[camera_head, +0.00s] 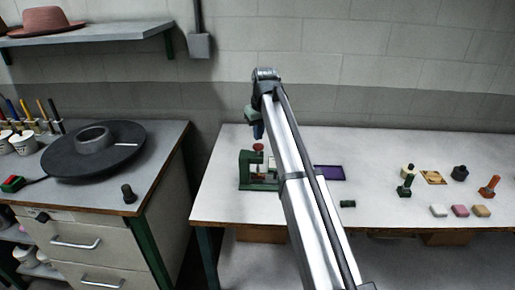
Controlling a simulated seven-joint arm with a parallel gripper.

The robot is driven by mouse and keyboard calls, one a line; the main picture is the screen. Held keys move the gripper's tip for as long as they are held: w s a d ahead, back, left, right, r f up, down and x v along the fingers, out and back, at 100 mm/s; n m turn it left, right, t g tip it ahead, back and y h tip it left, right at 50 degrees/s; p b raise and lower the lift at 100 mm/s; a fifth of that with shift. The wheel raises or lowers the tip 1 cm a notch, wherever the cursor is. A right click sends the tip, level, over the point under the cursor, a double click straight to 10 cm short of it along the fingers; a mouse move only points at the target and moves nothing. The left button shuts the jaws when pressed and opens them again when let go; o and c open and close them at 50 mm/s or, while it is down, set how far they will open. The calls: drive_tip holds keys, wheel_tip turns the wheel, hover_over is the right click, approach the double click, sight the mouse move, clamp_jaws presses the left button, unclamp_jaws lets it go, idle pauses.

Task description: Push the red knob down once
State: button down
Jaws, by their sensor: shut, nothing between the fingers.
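The red knob (258,147) sits on top of a small green press (245,169) near the left end of the white table. My gripper (258,136) hangs from the end of my arm and points down, just above the knob in the picture. It is shut and empty. A narrow gap seems to show between fingertips and knob, but I cannot tell the exact distance from this one view. My arm covers the right side of the press.
A purple tray (329,173) lies right of my arm, and a dark green cylinder (347,204) lies near the front edge. Stamps and coloured blocks (460,211) stand further right. The table's left front is clear.

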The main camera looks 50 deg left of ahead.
wheel_tip(320, 180, up, 7)
idle(5.4)
drive_tip(key=shift+f, duration=0.1)
idle(0.4)
